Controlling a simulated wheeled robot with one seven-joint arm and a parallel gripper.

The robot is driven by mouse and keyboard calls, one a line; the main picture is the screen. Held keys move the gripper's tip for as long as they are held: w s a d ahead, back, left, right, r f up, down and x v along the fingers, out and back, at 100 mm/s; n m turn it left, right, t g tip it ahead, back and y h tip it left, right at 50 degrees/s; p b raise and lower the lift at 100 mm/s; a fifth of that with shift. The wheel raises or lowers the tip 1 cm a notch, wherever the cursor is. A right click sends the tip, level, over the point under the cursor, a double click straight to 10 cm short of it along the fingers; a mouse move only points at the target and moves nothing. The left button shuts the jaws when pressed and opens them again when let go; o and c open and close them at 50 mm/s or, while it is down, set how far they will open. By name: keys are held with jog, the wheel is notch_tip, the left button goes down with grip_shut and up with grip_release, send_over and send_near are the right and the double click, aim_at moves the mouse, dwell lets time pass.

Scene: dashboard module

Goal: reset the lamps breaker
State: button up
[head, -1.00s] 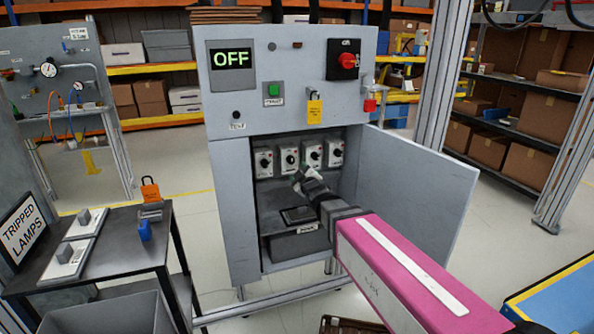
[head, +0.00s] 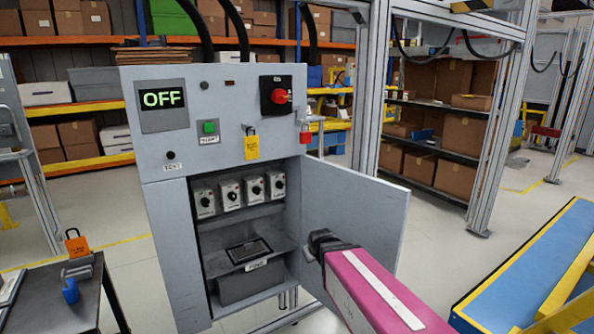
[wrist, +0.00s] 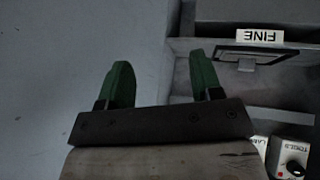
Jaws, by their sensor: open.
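Several white breaker modules with dark knobs sit in a row on the upper shelf of the grey cabinet (head: 215,110); one is the rightmost breaker (head: 277,185). Their labels are too small to read in the head view. The wrist view, upside down, shows a breaker labelled TOOLS (wrist: 293,160) at lower right, beside a partly hidden label (wrist: 258,143) that seems to read LAMPS. My gripper (head: 320,243) is in front of the open door, right of the cabinet opening. In the wrist view its green fingers (wrist: 162,80) are apart with nothing between them.
The cabinet door (head: 355,205) stands open to the right, close to my gripper. A box labelled FINE (wrist: 262,36) is below the breakers. The display (head: 163,99) reads OFF. A red rotary switch (head: 281,96) and yellow tag (head: 251,148) are above. A dark table (head: 60,295) stands left.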

jog(key=s+d+f+m+g+h, duration=0.1)
jog(key=s+d+f+m+g, duration=0.2)
jog(key=s+d, duration=0.3)
jog(key=shift+d+f+g, duration=0.3)
jog(key=shift+d+f, duration=0.15)
jog(key=shift+d, duration=0.3)
jog(key=s+d+m+g, duration=0.1)
jog(key=s, duration=0.1)
jog(key=s+d+f+g, duration=0.1)
jog(key=s+d, duration=0.1)
jog(key=s+d+f+m+g, duration=0.1)
jog(key=s+d, duration=0.1)
jog(key=shift+s+m+g, duration=0.2)
jog(key=shift+m+g, duration=0.1)
jog(key=w+a+n+t, duration=0.2)
jog(key=w+a+t, duration=0.4)
jog(key=w, duration=0.4)
jog(key=n+t+y, duration=0.8)
jog(key=t+y, duration=0.4)
jog(key=y, duration=0.1)
send_near(234, 199)
jog(key=x, duration=0.9)
